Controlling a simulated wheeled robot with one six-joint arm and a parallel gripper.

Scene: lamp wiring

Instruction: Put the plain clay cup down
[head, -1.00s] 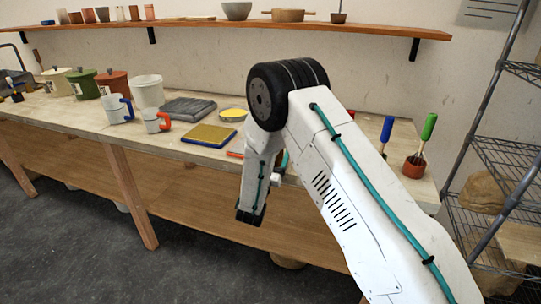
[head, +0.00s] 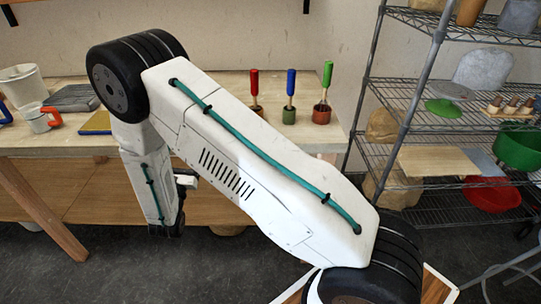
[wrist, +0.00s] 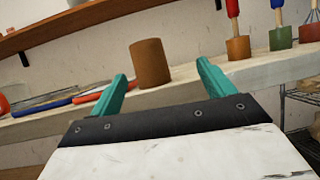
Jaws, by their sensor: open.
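The plain clay cup (wrist: 150,63) is a brown cylinder in the wrist view. It stands upright on the pale worktop (wrist: 230,77), near its front edge. My gripper (wrist: 162,72) is open, with its teal fingers to the left and right of the cup in the picture. The cup appears to be beyond the fingertips, with nothing held between them. In the head view the cup is hidden, probably behind my arm, and the gripper end (head: 172,229) hangs low in front of the bench.
Small pots with red (head: 254,83), blue (head: 290,83) and green (head: 327,75) handled tools stand to the right on the bench. A wire shelf (head: 465,110) stands right of the bench.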

